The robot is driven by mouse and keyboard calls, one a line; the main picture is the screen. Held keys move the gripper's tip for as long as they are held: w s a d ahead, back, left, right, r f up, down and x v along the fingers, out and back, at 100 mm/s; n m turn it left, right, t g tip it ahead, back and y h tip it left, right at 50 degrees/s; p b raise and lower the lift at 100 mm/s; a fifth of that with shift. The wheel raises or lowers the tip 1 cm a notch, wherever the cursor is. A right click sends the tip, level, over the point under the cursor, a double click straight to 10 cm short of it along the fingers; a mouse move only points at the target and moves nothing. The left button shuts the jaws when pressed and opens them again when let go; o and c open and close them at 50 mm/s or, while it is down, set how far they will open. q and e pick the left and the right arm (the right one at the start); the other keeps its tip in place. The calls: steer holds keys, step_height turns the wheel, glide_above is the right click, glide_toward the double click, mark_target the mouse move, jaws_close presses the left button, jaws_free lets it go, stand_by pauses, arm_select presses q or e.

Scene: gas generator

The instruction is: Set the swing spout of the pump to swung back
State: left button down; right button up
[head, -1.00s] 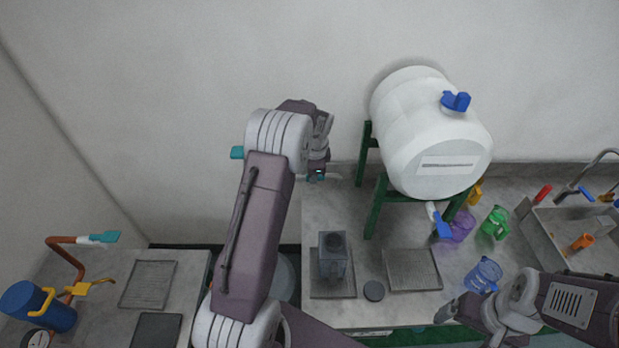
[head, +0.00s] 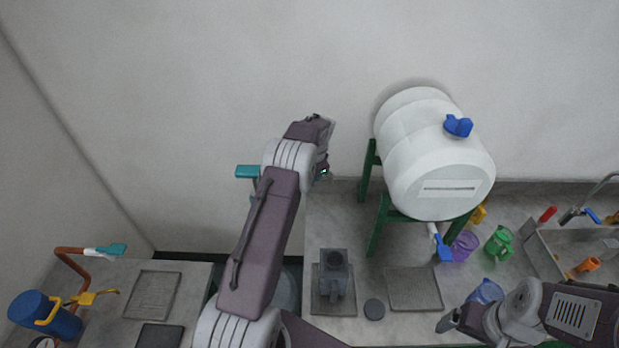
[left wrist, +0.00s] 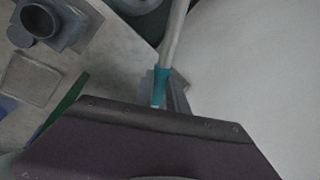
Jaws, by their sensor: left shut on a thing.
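The pump stands behind my left arm in the head view, and most of it is hidden. A teal grip (head: 247,171) shows left of the arm, and a grey round part (head: 287,290) shows low behind it. In the left wrist view a grey pipe (left wrist: 174,35), which looks like the swing spout, ends in a teal sleeve (left wrist: 160,86). My left gripper (head: 324,174) is shut on this teal end; its fingers (left wrist: 170,92) are partly hidden by my wrist housing. My right gripper (head: 447,322) is at the lower right, away from the pump; its jaw opening is unclear.
A white drum (head: 430,155) on a green stand (head: 377,222) is right of my left gripper. A grey block with a round opening (head: 334,272) stands on the counter. Cups and a sink (head: 560,245) are at the right. A side counter (head: 190,290) is at the left.

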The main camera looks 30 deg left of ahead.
arm_select(q)
steer(key=shift+w+r, duration=0.15)
steer(key=c, duration=1.3)
jaws_free()
steer(key=shift+a, duration=0.1)
steer(key=b+v, duration=0.3)
steer(key=v, duration=0.5)
steer(key=shift+r, duration=0.35)
